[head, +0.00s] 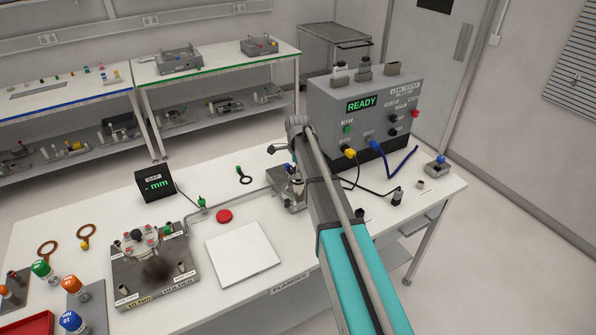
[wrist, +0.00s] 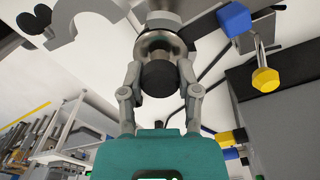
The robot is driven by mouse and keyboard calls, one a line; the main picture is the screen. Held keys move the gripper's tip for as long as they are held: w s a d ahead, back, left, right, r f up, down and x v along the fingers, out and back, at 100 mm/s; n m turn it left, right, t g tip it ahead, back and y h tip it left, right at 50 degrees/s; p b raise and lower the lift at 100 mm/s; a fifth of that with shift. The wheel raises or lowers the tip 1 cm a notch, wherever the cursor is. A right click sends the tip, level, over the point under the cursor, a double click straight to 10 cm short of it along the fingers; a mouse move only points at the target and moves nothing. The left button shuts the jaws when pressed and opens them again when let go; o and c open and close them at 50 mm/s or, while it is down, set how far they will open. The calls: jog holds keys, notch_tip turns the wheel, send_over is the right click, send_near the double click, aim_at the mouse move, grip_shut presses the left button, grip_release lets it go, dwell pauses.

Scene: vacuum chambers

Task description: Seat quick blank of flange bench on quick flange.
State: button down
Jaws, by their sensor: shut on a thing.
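My gripper (wrist: 160,62) has both fingers closed around a piece with a black round knob (wrist: 158,79) and a shiny metal body, seemingly the quick blank. In the wrist view a grey metal cylindrical part (wrist: 163,20), seemingly the quick flange, lies just beyond the blank, roughly in line with it. I cannot tell whether the two touch. In the head view my arm hides most of the gripper and the blank. A grey metal fixture (head: 294,199) shows below the arm's end on the white bench.
The leak tester (head: 365,105) reading READY stands close behind right, with yellow and blue plugs and cables. A grey C-shaped part (wrist: 76,18) shows upper left in the wrist view.

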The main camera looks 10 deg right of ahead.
jog(key=shift+f, duration=0.3)
dwell(0.6)
jog(key=shift+c, duration=1.2)
grip_release()
jog(key=shift+r, duration=0.2)
jog(key=shift+r+p, duration=3.35)
jog(key=s+f+n+b, duration=0.4)
jog(key=s+n, duration=0.5)
jog(key=s, duration=0.5)
jog(key=s+f+n+b, duration=0.4)
jog(key=s+n, duration=0.6)
jog(key=s, duration=0.5)
jog(key=shift+a+f+n, duration=0.2)
jog(key=shift+a+n, duration=0.1)
jog(key=shift+a, duration=0.1)
